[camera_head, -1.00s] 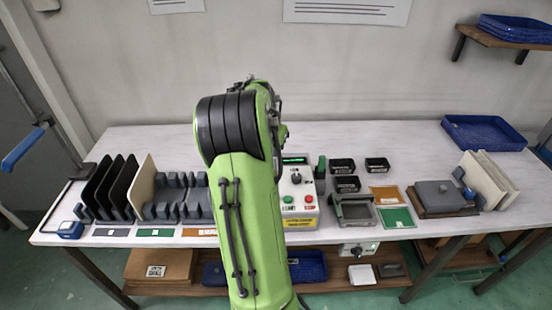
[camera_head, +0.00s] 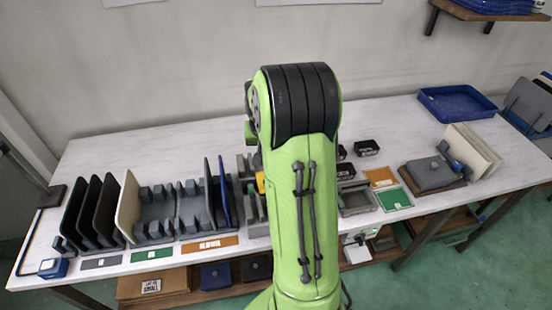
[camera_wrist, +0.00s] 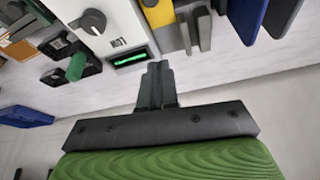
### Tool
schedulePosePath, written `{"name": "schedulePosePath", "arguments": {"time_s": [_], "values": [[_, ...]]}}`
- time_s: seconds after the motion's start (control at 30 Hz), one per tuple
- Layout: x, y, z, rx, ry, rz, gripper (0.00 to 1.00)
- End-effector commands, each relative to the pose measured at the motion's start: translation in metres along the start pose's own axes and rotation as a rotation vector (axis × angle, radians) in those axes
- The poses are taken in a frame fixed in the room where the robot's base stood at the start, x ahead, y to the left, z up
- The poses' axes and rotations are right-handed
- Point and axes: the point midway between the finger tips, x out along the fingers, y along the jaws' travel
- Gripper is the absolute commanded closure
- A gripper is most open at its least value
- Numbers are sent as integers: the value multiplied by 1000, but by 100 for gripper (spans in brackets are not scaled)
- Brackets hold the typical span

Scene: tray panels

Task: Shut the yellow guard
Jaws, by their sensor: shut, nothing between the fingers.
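A yellow part (camera_wrist: 157,13), probably the guard, shows at the top edge of the wrist view beside the white control box (camera_wrist: 105,22). Only a piece of it is in frame, so I cannot tell how far open it is. In the head view a small yellow patch (camera_head: 260,183) shows at the left edge of my arm. My gripper (camera_wrist: 158,72) is shut and empty in the wrist view, apart from the yellow part and below the box's green display (camera_wrist: 130,58). In the head view my arm hides the gripper and the control box.
A rack of slotted grey blocks (camera_head: 165,230) holds upright dark, cream and blue panels to the left. Black bins (camera_head: 366,147), a green mat (camera_head: 393,198) and a grey block (camera_head: 432,174) lie to the right.

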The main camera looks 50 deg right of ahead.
Motion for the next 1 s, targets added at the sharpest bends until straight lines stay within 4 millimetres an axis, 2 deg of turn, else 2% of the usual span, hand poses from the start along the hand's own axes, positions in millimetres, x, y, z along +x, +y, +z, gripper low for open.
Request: {"name": "schedulePosePath", "arguments": {"time_s": [0.43,0.6,0.7,1.0], "values": [[98,1,2,4,-6,1,100],[88,1,30,3,-2,1,100],[87,1,38,3,-3,1,100],[86,1,40,4,-1,1,100]]}}
